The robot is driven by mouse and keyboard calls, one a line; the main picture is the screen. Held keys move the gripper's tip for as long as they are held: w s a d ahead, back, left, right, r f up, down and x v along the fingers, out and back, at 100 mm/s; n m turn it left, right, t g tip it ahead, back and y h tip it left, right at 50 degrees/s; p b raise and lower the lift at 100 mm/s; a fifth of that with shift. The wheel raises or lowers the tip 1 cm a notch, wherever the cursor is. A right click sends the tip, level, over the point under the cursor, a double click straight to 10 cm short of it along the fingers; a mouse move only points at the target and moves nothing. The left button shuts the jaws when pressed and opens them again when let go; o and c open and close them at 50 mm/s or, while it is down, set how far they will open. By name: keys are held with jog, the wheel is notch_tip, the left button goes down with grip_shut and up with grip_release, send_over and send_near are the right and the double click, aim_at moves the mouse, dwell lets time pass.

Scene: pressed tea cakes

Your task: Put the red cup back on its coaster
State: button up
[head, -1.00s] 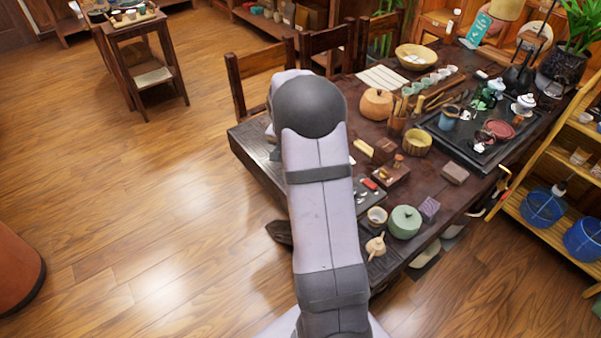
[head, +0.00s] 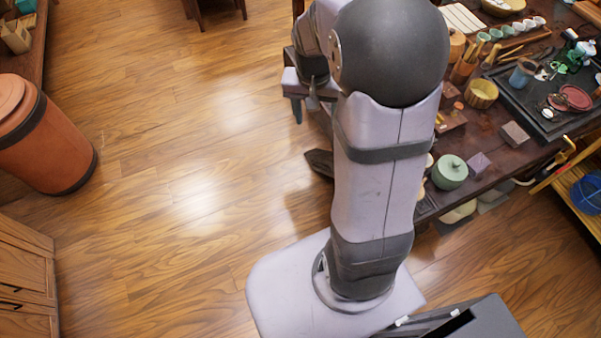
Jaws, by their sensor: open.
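I cannot make out a red cup or its coaster in the head view. A dark red round dish (head: 572,97) lies on the black tea tray (head: 545,122) at the right; I cannot tell whether it is the coaster. My gripper (head: 304,104) hangs partly in view left of my arm, over the floor side of the table and away from the tray. It is open, and I see nothing between its fingers. My arm hides the near left part of the table.
An orange bin (head: 48,140) stands at the left. The floor between is clear.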

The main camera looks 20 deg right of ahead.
jog(key=s+a+f+n+g+y, duration=0.1)
jog(key=s+a+f+n, duration=0.1)
jog(key=s+a+n, duration=0.5)
jog(key=s+a, duration=0.4)
jog(key=s, duration=0.3)
jog(key=shift+a+f, duration=0.15)
jog(key=shift+f, duration=0.1)
jog(key=shift+w, duration=0.1)
notch_tip(320, 180, up, 3)
jog(key=p, duration=0.2)
jog(key=shift+p, duration=0.4)
